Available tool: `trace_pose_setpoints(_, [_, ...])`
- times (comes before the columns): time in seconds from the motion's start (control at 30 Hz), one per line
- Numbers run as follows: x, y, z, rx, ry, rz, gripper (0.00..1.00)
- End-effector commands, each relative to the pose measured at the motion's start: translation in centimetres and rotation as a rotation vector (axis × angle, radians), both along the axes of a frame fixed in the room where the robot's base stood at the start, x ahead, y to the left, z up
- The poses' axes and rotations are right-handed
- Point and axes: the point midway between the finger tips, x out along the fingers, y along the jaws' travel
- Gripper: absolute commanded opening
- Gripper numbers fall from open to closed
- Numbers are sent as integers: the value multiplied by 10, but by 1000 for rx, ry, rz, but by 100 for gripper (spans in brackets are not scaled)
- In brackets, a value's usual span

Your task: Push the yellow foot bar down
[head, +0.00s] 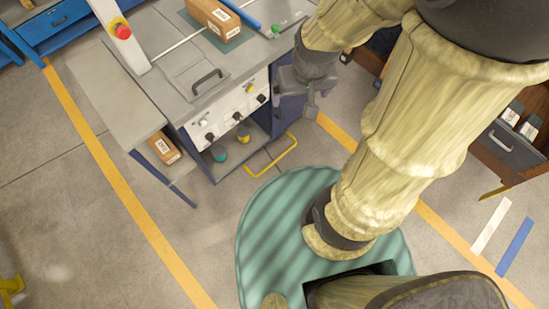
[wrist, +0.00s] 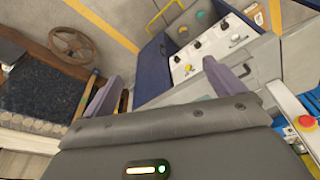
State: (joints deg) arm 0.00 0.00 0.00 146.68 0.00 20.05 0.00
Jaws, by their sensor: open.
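The yellow foot bar (head: 279,160) is a U-shaped tube low at the foot of the grey workstation, just above the floor in the head view. It also shows small at the top of the wrist view (wrist: 163,12). My gripper (head: 296,112) hangs beside the workstation's right end, well above the bar and apart from it. In the wrist view my gripper's two fingers (wrist: 162,86) are spread, with nothing between them. How far the bar sits above the floor is hard to tell.
The workstation's control panel (head: 228,112) has several knobs beside my gripper. A wooden cabinet with a drawer (head: 512,150) stands at the right. A cardboard box (head: 214,17) lies on the workstation top. A handwheel (wrist: 76,46) shows in the wrist view. Floor near the bar is clear.

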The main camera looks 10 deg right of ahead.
Motion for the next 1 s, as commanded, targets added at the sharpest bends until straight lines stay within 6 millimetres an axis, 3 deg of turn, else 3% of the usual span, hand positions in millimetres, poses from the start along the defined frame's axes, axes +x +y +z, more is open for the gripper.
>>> trace_pose_setpoints(0.13, [0,0,0,0,0,0,94])
trace_pose_setpoints(0.6, [0,0,0,0,0,0,2])
trace_pose_setpoints(1.0, [0,0,0,0,0,0,0])
